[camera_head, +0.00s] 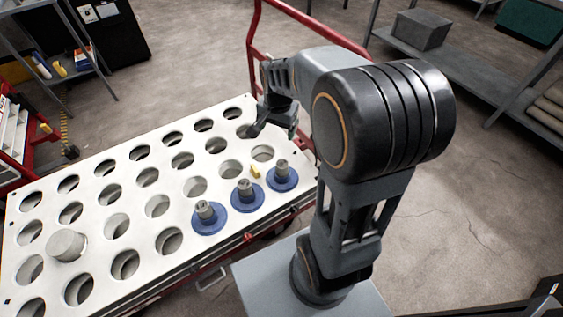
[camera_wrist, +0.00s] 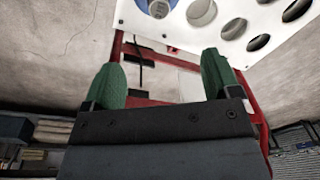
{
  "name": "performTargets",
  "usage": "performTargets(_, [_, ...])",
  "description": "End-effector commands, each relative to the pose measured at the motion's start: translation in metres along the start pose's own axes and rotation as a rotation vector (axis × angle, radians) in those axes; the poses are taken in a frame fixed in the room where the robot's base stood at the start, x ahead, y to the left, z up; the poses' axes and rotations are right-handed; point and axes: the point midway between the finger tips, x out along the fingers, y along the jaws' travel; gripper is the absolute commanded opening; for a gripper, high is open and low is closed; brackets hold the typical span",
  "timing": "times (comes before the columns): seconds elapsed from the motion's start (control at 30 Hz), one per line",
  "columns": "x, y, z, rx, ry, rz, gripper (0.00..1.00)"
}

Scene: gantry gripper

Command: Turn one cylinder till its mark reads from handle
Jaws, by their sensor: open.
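Three grey cylinders stand upright on round blue bases along the right front edge of the white holed plate (camera_head: 100,197): the left one (camera_head: 205,210), the middle one (camera_head: 243,187) and the right one (camera_head: 282,170). I cannot make out a mark on any of them. A wider light grey cylinder (camera_head: 66,245) stands at a hole on the plate's left. The red handle (camera_head: 252,45) rises behind the plate. My gripper (camera_head: 272,127) is over the plate's far right corner, apart from the cylinders. In the wrist view its green fingers (camera_wrist: 162,78) are spread and empty. A blue base (camera_wrist: 157,9) shows at the top.
A small yellow piece (camera_head: 255,171) lies on the plate near the right cylinders. Many holes in the plate are empty. Shelves with a grey box (camera_head: 420,30) stand at the back right. A red rack stands at the left.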

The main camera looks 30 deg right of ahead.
Motion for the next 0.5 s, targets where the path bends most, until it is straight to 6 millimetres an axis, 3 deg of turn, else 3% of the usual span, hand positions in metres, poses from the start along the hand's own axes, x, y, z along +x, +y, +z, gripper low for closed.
performTargets(0.03, [0.043,0.001,-0.008,0.065,-0.014,0.015,0.83])
performTargets(0.2, [0.102,-0.001,-0.029,0.242,-0.042,0.049,0.83])
performTargets(0.5, [0.148,0.000,-0.043,0.368,-0.060,0.075,0.83])
